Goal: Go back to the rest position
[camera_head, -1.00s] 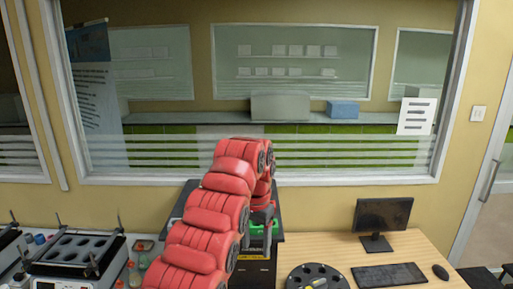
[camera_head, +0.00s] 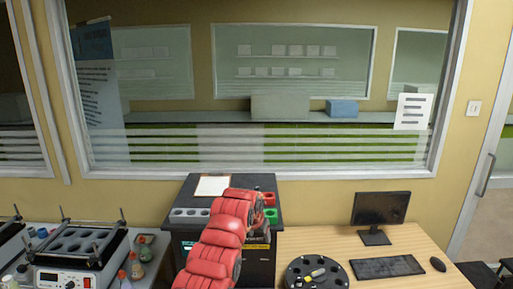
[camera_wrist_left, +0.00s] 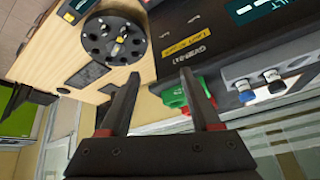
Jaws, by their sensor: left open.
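My left arm, red and segmented, reaches up from the bottom centre of the head view. It ends in front of the black analyzer (camera_head: 265,262), and its gripper is mostly hidden there behind the arm. In the left wrist view my left gripper (camera_wrist_left: 160,75) has its two dark fingers spread apart, with nothing between them. Beyond the fingers are the analyzer's dark front (camera_wrist_left: 215,45) and a green holder (camera_wrist_left: 174,98). My right gripper is in neither view.
A clipboard (camera_head: 212,186), a grey rack (camera_head: 189,212) and red and green holders (camera_head: 271,199) are on the analyzer. A round black carousel (camera_head: 300,277), monitor (camera_head: 381,211) and keyboard (camera_head: 387,267) occupy the desk at right. A heating block (camera_head: 75,247) and bottles stand at left.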

